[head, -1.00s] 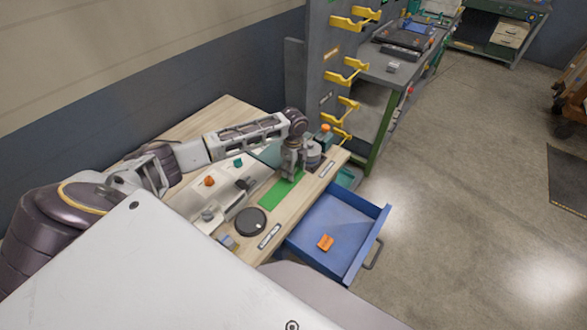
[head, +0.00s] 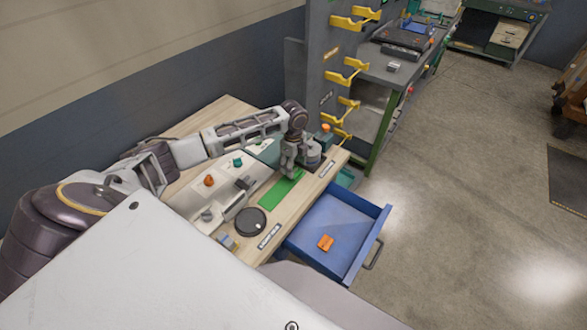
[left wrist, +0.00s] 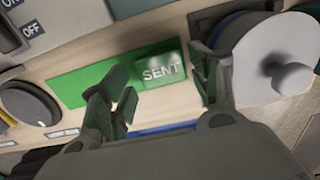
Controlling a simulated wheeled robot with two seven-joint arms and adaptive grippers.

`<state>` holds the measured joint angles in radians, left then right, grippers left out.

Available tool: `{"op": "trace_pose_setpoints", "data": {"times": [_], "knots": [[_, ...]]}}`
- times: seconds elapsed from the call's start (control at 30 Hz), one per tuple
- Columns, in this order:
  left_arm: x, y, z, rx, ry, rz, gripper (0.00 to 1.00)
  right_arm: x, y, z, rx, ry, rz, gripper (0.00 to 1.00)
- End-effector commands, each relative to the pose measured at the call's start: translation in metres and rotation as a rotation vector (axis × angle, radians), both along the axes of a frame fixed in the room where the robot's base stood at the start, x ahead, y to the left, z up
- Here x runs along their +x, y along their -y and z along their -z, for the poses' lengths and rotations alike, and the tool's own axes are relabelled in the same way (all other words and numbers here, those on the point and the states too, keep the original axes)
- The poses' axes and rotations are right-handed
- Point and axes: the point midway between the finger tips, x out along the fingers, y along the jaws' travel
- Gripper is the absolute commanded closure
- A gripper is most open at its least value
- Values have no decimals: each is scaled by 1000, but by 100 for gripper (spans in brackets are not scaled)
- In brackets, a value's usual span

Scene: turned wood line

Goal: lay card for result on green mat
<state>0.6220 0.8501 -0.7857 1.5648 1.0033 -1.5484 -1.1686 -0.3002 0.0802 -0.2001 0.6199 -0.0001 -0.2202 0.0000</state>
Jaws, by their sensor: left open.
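The green mat (head: 278,194) is a strip on the wooden worktop; it also shows in the left wrist view (left wrist: 75,85). A green card marked SENT (left wrist: 160,71) lies face up at the mat's right end in the left wrist view, its lettering readable. My left gripper (head: 289,174) is over that end of the mat in the head view. Its two fingers (left wrist: 166,98) are apart, one on each side of the card, with nothing visibly held between them. In the head view the gripper largely hides the card. My right gripper is not in view.
A grey round part with a knob (left wrist: 275,60) stands close beside the right finger. A black dial (head: 250,222) is near the mat's other end. A blue drawer (head: 325,217) is open below the worktop's front edge, with an orange block (head: 325,242) inside.

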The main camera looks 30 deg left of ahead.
Motion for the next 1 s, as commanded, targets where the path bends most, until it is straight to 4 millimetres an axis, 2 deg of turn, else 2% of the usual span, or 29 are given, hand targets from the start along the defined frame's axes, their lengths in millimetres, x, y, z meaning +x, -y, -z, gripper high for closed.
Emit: {"op": "trace_pose_setpoints", "data": {"times": [0.4, 0.6, 0.8, 1.0], "knots": [[1, 0, -62, -1, 3, 0, 38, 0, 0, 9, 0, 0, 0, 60], [1, 1, -85, -1, 2, 0, 38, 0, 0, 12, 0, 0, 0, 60], [0, 1, -96, -2, 1, 0, 38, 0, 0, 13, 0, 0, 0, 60], [0, 1, -97, -1, 0, -1, 38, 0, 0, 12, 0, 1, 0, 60]]}}
